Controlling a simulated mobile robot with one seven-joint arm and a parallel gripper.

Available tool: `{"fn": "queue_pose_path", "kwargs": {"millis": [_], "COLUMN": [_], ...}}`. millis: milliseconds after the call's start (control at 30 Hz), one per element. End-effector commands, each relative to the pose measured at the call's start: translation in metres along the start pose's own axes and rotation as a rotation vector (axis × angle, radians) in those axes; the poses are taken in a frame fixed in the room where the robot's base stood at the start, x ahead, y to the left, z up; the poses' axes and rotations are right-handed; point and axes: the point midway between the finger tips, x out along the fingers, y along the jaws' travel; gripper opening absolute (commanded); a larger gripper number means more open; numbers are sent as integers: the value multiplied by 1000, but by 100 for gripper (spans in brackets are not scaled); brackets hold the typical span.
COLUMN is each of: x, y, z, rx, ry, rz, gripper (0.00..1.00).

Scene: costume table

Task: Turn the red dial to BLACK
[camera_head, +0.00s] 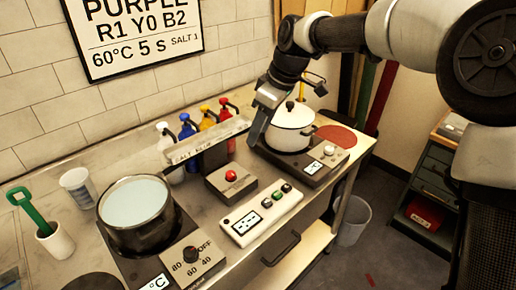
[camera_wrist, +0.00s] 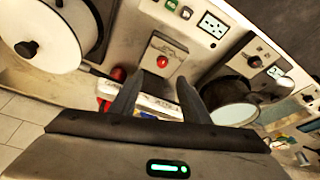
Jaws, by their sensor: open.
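A round red knob (camera_head: 231,176) sits on a small grey box (camera_head: 233,187) at the middle of the counter. I cannot read any position mark on it. In the wrist view the red knob (camera_wrist: 162,62) shows ahead of the fingertips, on its pale box (camera_wrist: 170,52). My gripper (camera_head: 256,136) is above the counter, between the labelled bar and the white lidded pot, up and to the right of the knob. In the wrist view my gripper (camera_wrist: 160,88) has its two dark fingers spread apart with nothing held between them. It appears apart from the knob.
A labelled bar (camera_head: 207,141) stands behind the box, before several coloured pump bottles (camera_head: 207,117). A white lidded pot (camera_head: 290,130) stands right, an open steel pot (camera_head: 137,212) left. A control panel (camera_head: 262,213) with buttons lies in front. A sign (camera_head: 132,35) hangs on the wall.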

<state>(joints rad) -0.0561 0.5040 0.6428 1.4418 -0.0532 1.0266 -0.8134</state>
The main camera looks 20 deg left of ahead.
Motion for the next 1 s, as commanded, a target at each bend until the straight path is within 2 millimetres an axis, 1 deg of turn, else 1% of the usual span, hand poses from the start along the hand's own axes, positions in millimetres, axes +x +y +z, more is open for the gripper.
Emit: {"fn": "queue_pose_path", "kwargs": {"millis": [33, 100, 267, 367, 800, 900, 1000], "x": [9, 15, 31, 49, 144, 162, 175], "y": [0, -1, -2, -3, -7, -7, -7], "z": [-8, -14, -17, -17, -20, -21, -22], "rx": [-21, -39, -50, -48, -46, -46, -45], "ry": [19, 34, 40, 38, 38, 38, 38], "rz": [-19, -33, -40, -41, -40, -39, -38], "gripper": [42, 42, 42, 42, 42, 42, 42]}}
